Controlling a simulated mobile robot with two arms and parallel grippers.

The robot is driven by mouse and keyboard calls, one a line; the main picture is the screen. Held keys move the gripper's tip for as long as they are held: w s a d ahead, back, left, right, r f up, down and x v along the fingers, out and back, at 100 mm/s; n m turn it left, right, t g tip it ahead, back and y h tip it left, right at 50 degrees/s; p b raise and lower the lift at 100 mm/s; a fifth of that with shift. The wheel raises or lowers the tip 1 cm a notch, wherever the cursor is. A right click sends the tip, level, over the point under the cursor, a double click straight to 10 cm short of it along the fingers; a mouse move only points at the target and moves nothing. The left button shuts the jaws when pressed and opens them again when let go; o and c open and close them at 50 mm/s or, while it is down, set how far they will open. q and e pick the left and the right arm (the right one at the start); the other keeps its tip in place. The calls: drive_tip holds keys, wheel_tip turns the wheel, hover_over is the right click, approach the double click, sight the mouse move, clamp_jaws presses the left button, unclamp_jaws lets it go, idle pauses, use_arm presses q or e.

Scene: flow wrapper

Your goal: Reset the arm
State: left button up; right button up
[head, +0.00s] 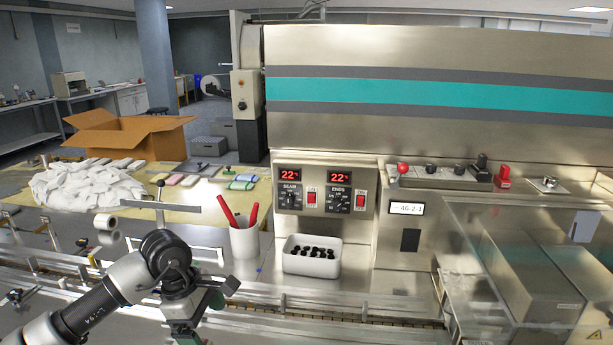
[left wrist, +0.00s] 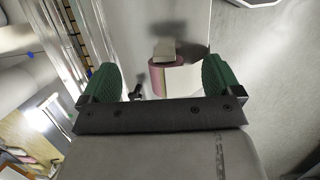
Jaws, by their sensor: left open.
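My left arm comes in from the lower left of the head view, bent at a dark joint. Its left gripper (head: 200,312) hangs low over the metal machine bed, near the front rail, below the white cup. In the left wrist view the left gripper (left wrist: 160,80) has its two green-padded fingers spread wide apart, with nothing held between them. A small pinkish block with a grey top (left wrist: 176,72) shows beyond the fingers; I cannot tell what it is. My right gripper is in neither view.
A white cup (head: 244,241) with red-handled tools and a white bin (head: 312,262) of black parts stand behind the gripper. A control panel (head: 326,200) is further back. A clear cover (head: 530,262) is at the right. A cardboard box (head: 125,137) and white bags (head: 85,186) are at the left.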

use_arm(q)
drive_tip(key=s+d+n+h, duration=0.1)
drive_tip(key=s+d+h, duration=0.2)
drive_tip(key=d+h, duration=0.65)
drive_tip(key=s+d+r+n+t+h, duration=0.3)
drive_tip(key=d+r+n+t+h, duration=0.2)
drive_tip(key=d+r+n+h, duration=0.3)
drive_tip(key=w+a+f+n+t+y, duration=0.1)
drive_tip(key=a+n+t+y, duration=0.5)
drive_tip(key=n, duration=0.8)
drive_tip(key=w+a+f+n+t+y, duration=0.1)
drive_tip(key=a+n+t+y, duration=0.3)
drive_tip(key=n+t+y, duration=0.75)
drive_tip(key=s+a+f+n+g+y, duration=0.3)
drive_tip(key=s+a+f+n+g, duration=0.15)
drive_tip(key=f+n+g, duration=0.5)
drive_tip(key=s+a+f+n+g, duration=0.1)
drive_tip(key=s+f+n+g, duration=0.45)
drive_tip(key=s, duration=0.35)
drive_tip(key=s+a+f+n+g, duration=0.1)
drive_tip(key=s+f+n+g, duration=0.4)
drive_tip(key=s, duration=0.5)
wheel_tip(320, 180, down, 25)
drive_tip(key=m, duration=0.2)
drive_tip(key=s+a+f+g, duration=0.2)
drive_tip(key=s+f, duration=1.4)
drive_tip(key=f, duration=0.2)
drive_tip(key=shift+s+a, duration=0.2)
drive_tip(key=shift+a, duration=0.05)
